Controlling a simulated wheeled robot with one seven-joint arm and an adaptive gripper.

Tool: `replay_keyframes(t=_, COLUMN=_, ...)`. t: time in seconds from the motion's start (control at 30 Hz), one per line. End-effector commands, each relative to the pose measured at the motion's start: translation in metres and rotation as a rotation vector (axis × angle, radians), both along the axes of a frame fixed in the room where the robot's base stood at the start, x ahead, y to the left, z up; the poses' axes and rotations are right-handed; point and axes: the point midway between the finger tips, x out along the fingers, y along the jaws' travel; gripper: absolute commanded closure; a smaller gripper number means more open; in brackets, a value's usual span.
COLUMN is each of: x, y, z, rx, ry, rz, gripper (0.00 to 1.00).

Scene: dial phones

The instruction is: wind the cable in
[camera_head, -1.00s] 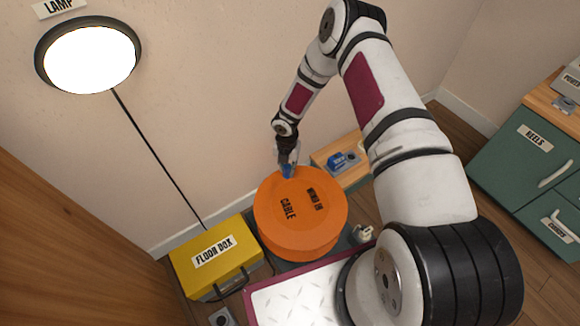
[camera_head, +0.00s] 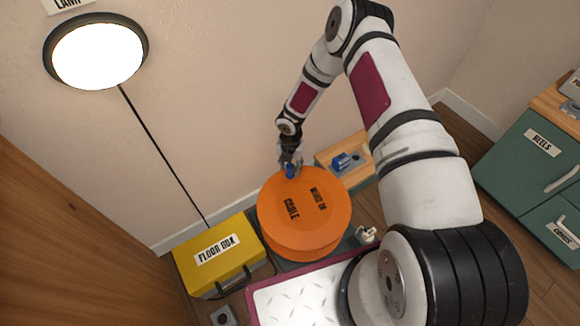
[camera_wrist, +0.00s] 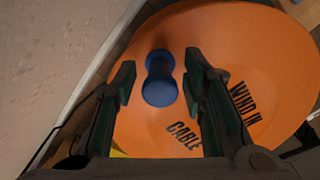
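The orange cable reel (camera_head: 305,220) lies flat, with "CABLE" and "WIND IN" printed on its top; it also fills much of the wrist view (camera_wrist: 230,50). A blue crank knob (camera_head: 291,171) stands near the reel's far edge. My gripper (camera_head: 290,163) is at the knob, pointing down. In the wrist view the blue knob (camera_wrist: 160,80) sits between my two fingers (camera_wrist: 160,84), with a visible gap on each side, so my gripper is open around it.
The yellow floor box (camera_head: 220,258) stands left of the reel. A black cord (camera_head: 165,160) runs up from behind it to the lit lamp (camera_head: 95,55). A wooden block with a blue part (camera_head: 345,160) is right of the reel. Green drawers (camera_head: 520,165) stand far right.

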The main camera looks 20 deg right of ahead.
Motion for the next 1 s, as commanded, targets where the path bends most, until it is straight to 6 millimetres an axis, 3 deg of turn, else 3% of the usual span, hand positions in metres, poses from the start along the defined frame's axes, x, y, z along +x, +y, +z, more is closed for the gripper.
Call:
replay_keyframes(t=0.6, x=0.001, y=0.000, z=0.104, rx=0.001, ry=-0.003, rz=-0.001, gripper=0.61)
replay_keyframes(t=1.0, x=0.001, y=0.000, z=0.118, rx=0.000, ry=-0.001, rz=0.000, gripper=0.61)
